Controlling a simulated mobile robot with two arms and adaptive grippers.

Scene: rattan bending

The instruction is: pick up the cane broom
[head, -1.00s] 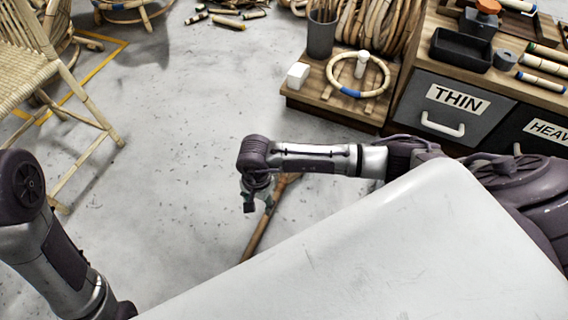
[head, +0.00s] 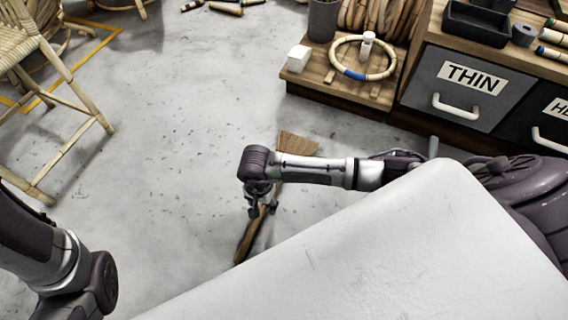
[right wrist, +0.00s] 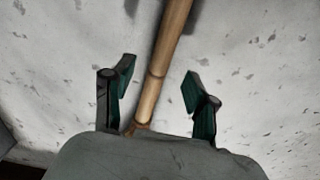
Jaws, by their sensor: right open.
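The cane broom lies on the grey floor in front of me. In the head view its brown fanned head (head: 298,143) shows behind my right forearm, and its handle (head: 243,243) runs down and left. My right gripper (head: 258,207) points down over the handle. In the right wrist view the jointed tan handle (right wrist: 168,50) runs between the two spread fingers of my open gripper (right wrist: 159,78), with gaps on both sides. My arm hides the middle of the broom in the head view. My left gripper is out of view.
A drawer cabinet (head: 470,80) labelled THIN and a low wooden platform (head: 335,88) with a cane ring (head: 385,72) stand at the upper right. A woven chair (head: 75,140) is at the left. The floor between them is mostly clear.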

